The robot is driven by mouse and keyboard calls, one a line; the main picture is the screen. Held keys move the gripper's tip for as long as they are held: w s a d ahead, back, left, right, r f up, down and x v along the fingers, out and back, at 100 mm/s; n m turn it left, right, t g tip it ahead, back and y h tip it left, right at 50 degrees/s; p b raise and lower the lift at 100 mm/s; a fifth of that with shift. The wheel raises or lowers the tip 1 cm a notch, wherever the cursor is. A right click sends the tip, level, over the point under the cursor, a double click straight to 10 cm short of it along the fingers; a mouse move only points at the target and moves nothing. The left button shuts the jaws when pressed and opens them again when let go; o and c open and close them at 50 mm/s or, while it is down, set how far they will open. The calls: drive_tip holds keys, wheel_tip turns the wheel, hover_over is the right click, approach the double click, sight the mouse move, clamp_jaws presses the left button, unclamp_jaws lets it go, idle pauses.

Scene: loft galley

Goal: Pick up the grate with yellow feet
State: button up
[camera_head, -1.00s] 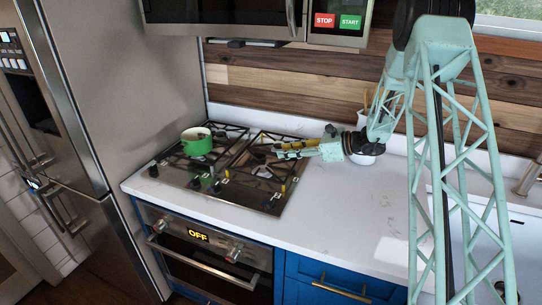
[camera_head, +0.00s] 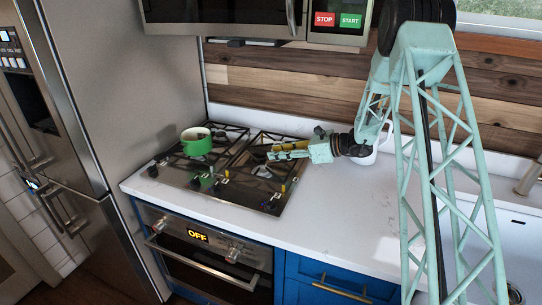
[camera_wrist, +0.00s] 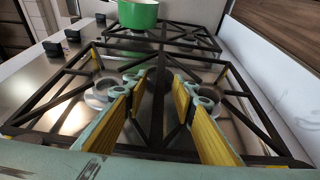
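The black grate with yellow feet (camera_wrist: 262,122) lies on the near part of the steel cooktop in the wrist view. It is the right grate (camera_head: 250,150) in the head view. Yellow feet show at some of its edges. My gripper (camera_wrist: 167,88) is open, its two yellow-padded fingers apart and nothing held between them. The grate's middle bars show between and beyond the fingers. In the head view my gripper (camera_head: 272,153) reaches in from the right, low over the grate's right rear part. I cannot tell whether the fingers touch it.
A green pot (camera_head: 196,141) stands on the left grate; it also shows at the top of the wrist view (camera_wrist: 138,14). Knobs (camera_wrist: 72,34) line the cooktop's front. A white cup (camera_head: 384,137) stands behind my wrist. The counter (camera_head: 330,205) right of the cooktop is clear.

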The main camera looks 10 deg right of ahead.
drive_tip(key=shift+x, duration=1.5)
clamp_jaws()
